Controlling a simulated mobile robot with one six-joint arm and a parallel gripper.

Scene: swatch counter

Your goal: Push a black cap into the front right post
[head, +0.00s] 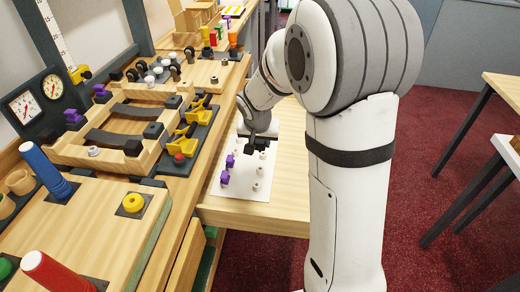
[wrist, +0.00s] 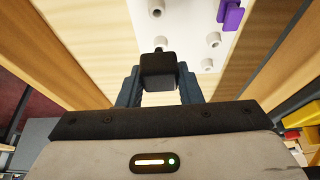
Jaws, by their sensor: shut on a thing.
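My gripper (head: 258,143) is over the far part of a white board (head: 240,184) on the wooden counter. In the wrist view its two fingers (wrist: 158,88) are shut on a black cap (wrist: 158,70). A pale post (wrist: 160,42) shows just beyond the cap in that view; I cannot tell whether they touch. More pale posts stand bare on the board, one (head: 256,186) near its right front and another in the wrist view (wrist: 213,39). Purple caps (head: 225,177) sit on the left side of the board. My gripper hides part of the board's far end.
Left of the board is a wooden fixture with yellow clamps (head: 184,145) and a red knob (head: 179,157). A wooden block with a yellow knob (head: 133,202) stands at the front left. Bare counter (head: 285,185) lies right of the board, beside my arm.

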